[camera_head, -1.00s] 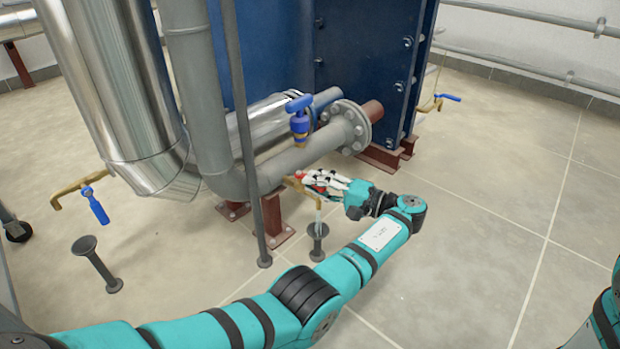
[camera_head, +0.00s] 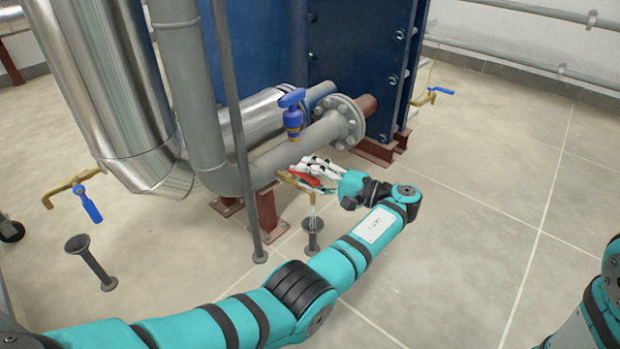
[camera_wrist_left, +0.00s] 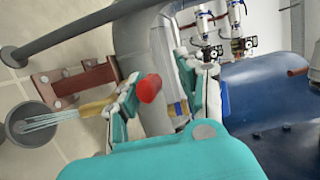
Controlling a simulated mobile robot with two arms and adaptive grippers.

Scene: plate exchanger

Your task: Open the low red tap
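The low red tap has a brass body (camera_head: 294,181) under the grey pipe and a red handle (camera_head: 308,179). A thin pale stream runs from its spout down to the grey funnel drain (camera_head: 314,226). My left gripper (camera_head: 318,174) is at the handle, its white fingers spread. In the left wrist view the red handle (camera_wrist_left: 150,88) lies between the parted fingers (camera_wrist_left: 166,95), close to the left-hand finger, with a clear gap to the other. Part of the brass body is hidden behind a finger there. Of my right arm only a link shows at the right edge; its gripper is out of view.
A blue-handled valve (camera_head: 292,110) stands on the grey pipe (camera_head: 275,160) just above my left gripper. A vertical grey rod (camera_head: 238,140) and a brown-red support (camera_head: 268,212) are close on the left. Another blue-handled tap (camera_head: 88,205) is at far left. The floor at right is clear.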

